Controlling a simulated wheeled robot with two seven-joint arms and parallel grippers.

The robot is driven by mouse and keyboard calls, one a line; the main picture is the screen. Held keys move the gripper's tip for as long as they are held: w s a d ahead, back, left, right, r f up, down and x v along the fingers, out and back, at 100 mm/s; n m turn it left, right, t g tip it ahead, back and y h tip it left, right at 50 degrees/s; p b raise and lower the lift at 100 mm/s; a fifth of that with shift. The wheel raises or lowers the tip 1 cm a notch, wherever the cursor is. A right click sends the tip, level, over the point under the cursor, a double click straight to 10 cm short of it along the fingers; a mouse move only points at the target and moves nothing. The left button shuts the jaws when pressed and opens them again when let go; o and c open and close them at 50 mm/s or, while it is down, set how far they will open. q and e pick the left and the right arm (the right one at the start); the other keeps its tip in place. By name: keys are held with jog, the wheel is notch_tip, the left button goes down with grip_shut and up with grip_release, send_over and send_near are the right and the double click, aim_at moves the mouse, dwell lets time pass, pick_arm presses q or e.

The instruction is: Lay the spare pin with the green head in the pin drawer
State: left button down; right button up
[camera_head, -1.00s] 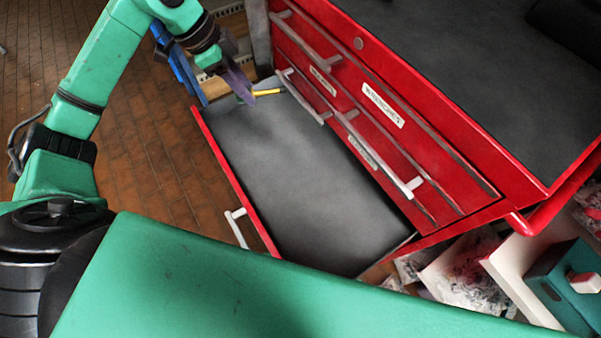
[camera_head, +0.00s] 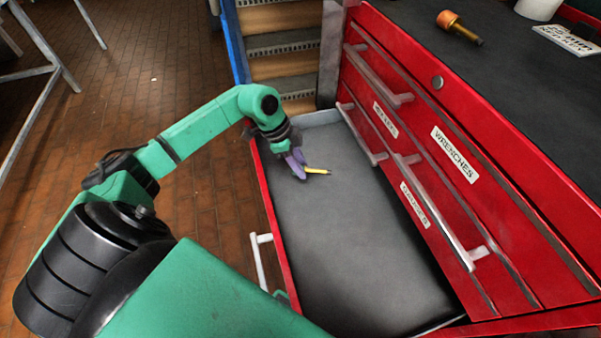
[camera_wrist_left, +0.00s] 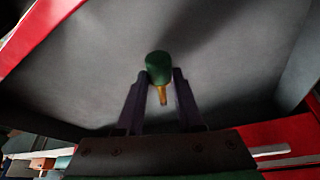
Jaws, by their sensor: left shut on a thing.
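My left gripper (camera_head: 300,166) is shut on the spare pin. The pin's yellow shank (camera_head: 317,171) sticks out to the right of the fingers in the head view. In the left wrist view its green head (camera_wrist_left: 158,66) shows at the fingertips (camera_wrist_left: 158,88), with a short brass-coloured shank between the fingers. An open red drawer (camera_head: 272,215) with a bare dark grey floor lies below. The gripper is over its far end, near the left wall. Whether the pin touches the floor I cannot tell. My right gripper is out of view.
The red cabinet's closed drawers, one labelled WRENCHES (camera_head: 455,154), and their handles (camera_head: 375,75) rise right of the open drawer. An orange-headed pin (camera_head: 460,27) lies on the cabinet top. Steps (camera_head: 280,45) stand behind. Most of the drawer floor is clear.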

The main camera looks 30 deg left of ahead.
pick_arm(q)
jog(key=shift+f, duration=1.6)
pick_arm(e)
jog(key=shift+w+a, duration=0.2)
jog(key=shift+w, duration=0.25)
pick_arm(q)
jog(key=c, duration=0.5)
grip_release()
jog(key=shift+f, duration=0.1)
jog(key=shift+c, duration=0.2)
jog(key=v, duration=1.2)
jog(key=shift+p, duration=0.45)
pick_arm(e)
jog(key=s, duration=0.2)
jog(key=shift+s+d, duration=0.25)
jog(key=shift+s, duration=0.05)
pick_arm(q)
jog(key=shift+s+d, duration=0.1)
